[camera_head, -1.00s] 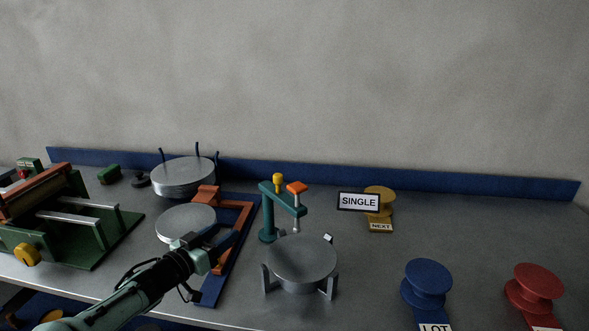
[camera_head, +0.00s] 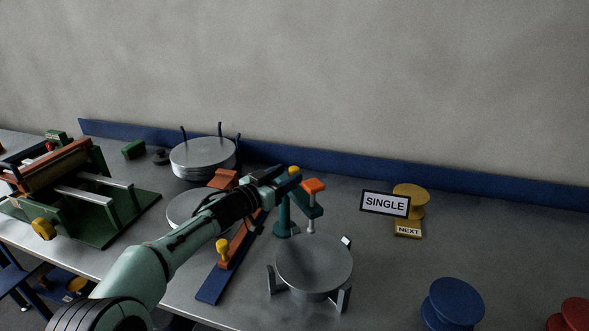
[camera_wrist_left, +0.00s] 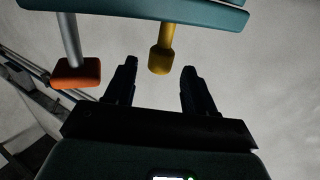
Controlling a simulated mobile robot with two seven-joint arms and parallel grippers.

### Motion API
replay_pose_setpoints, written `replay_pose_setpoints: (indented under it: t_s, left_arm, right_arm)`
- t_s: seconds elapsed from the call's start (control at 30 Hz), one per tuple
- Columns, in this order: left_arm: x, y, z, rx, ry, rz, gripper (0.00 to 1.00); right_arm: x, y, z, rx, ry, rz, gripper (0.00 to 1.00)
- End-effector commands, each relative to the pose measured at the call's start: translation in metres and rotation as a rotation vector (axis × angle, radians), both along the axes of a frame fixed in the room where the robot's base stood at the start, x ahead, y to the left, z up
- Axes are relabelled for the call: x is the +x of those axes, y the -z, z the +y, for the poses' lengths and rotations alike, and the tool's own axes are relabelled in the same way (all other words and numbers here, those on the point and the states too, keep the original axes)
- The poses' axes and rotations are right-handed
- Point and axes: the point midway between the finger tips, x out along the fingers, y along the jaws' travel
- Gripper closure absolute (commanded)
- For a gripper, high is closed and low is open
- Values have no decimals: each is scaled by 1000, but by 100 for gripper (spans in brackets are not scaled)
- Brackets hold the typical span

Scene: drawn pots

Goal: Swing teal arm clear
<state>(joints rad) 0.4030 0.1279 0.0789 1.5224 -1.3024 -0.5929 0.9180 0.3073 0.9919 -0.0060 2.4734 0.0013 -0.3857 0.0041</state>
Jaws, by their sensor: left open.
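The teal arm (camera_head: 311,204) sits on a teal post (camera_head: 283,217) behind the round grey plate and points toward the front right. It carries a yellow knob (camera_head: 294,170) and an orange-topped plunger (camera_head: 314,186). My left gripper (camera_head: 287,179) is open at the yellow knob, partly hiding the post top. In the left wrist view the teal arm (camera_wrist_left: 200,14) crosses the top. The yellow knob (camera_wrist_left: 161,54) lies at the gap between the fingertips of my open gripper (camera_wrist_left: 160,68), with room on both sides. The plunger's orange top (camera_wrist_left: 76,72) is left of the fingers. My right gripper is not in view.
The round grey plate on legs (camera_head: 314,262) stands in front of the post. A "SINGLE" sign (camera_head: 385,204) and yellow spool (camera_head: 411,196) are to the right. A blue spool (camera_head: 453,300) is front right. A green-based press (camera_head: 120,222) stands left. My arm crosses another round plate.

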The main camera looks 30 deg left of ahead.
Motion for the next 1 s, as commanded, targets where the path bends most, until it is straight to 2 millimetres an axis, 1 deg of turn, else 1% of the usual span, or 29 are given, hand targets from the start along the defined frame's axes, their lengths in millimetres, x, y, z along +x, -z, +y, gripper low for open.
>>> replay_pose_setpoints:
  t_s: [0.03, 0.1, 0.23, 0.37, 0.6, 0.63, 0.67, 0.7, 0.8, 1.0]
  left_arm:
    - [10, -1, -3, -1, 2, -1, 45]
    - [20, -1, -5, -1, 2, -1, 45]
    - [32, -1, -7, 0, 1, 0, 45]
    - [37, -1, -8, 0, 0, -1, 45]
    - [38, 0, -8, 0, 0, 0, 45]
    - [38, 0, -8, 0, 0, 0, 49]
    - [38, 0, -8, 0, 0, 0, 58]
    - [38, 0, -8, 0, 0, 0, 71]
    - [38, 0, -8, 0, 0, 0, 100]
    - [38, 0, -8, 1, -4, -1, 100]
  right_arm:
    - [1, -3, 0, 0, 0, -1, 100]
    - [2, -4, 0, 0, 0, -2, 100]
    - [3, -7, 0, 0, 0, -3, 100]
    - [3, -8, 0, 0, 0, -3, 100]
    - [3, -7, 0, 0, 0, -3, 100]
    - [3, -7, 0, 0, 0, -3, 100]
    - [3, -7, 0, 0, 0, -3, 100]
    - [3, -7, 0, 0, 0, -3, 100]
    - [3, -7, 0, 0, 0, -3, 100]
    - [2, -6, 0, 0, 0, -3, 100]
